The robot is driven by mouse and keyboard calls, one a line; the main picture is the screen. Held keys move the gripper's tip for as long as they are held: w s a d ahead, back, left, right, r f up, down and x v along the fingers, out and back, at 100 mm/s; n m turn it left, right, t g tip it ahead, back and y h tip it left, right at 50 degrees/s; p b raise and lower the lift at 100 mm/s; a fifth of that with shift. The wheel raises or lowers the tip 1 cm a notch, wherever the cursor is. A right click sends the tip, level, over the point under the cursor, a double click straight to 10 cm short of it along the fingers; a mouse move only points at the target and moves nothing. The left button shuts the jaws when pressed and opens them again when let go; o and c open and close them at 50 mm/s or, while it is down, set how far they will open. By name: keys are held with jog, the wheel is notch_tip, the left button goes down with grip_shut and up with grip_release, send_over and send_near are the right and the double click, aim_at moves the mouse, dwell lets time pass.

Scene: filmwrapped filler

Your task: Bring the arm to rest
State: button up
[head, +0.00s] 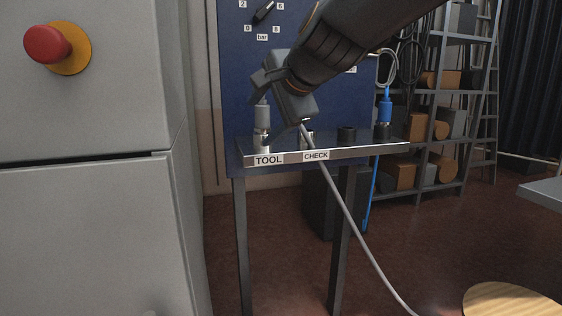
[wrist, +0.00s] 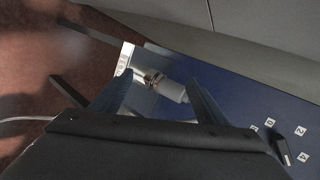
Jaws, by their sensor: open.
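My gripper (head: 268,110) is open in the head view, at the left end of a narrow metal shelf labelled TOOL and CHECK (head: 340,152). A light grey cylindrical connector (head: 262,118) stands upright in a metal socket (head: 262,140) above the TOOL label. In the wrist view, the connector (wrist: 172,90) lies between the two spread fingers (wrist: 160,80), with a visible gap at its sides. My arm reaches in from the upper right. The gripper body hides part of the shelf behind it.
A grey cable (head: 345,215) runs from behind my gripper to the floor; its upper end is hidden. A blue connector (head: 385,105) stands at the shelf's right end. A blue panel (head: 240,60) is behind. A grey cabinet (head: 90,220) with a red button (head: 47,44) fills the left.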

jog(key=s+d+f+n+g+h, duration=0.25)
jog(key=s+d+f+n, duration=0.2)
jog(key=s+f, duration=0.45)
jog(key=s+d+f+n+g+h, duration=0.1)
jog(key=s+d+f+n+g, duration=0.35)
jog(key=s+f, duration=0.4)
jog(key=s+d+f+n+g+h, duration=0.25)
jog(key=s+d+f+n, duration=0.2)
jog(key=s+f, duration=0.45)
jog(key=d+r+m+p, duration=0.1)
jog(key=d+r+p, duration=0.3)
jog(key=p, duration=0.6)
jog(key=s+d+r+m+p, duration=0.1)
jog(key=d+r+p, duration=0.4)
jog(key=r+p, duration=0.3)
jog(key=shift+d+r+p, duration=0.2)
jog(key=shift+r+p, duration=0.05)
jog(key=shift+p, duration=1)
jog(key=shift+s+m, duration=0.1)
jog(key=shift+m, duration=0.15)
jog(key=shift+c, duration=0.4)
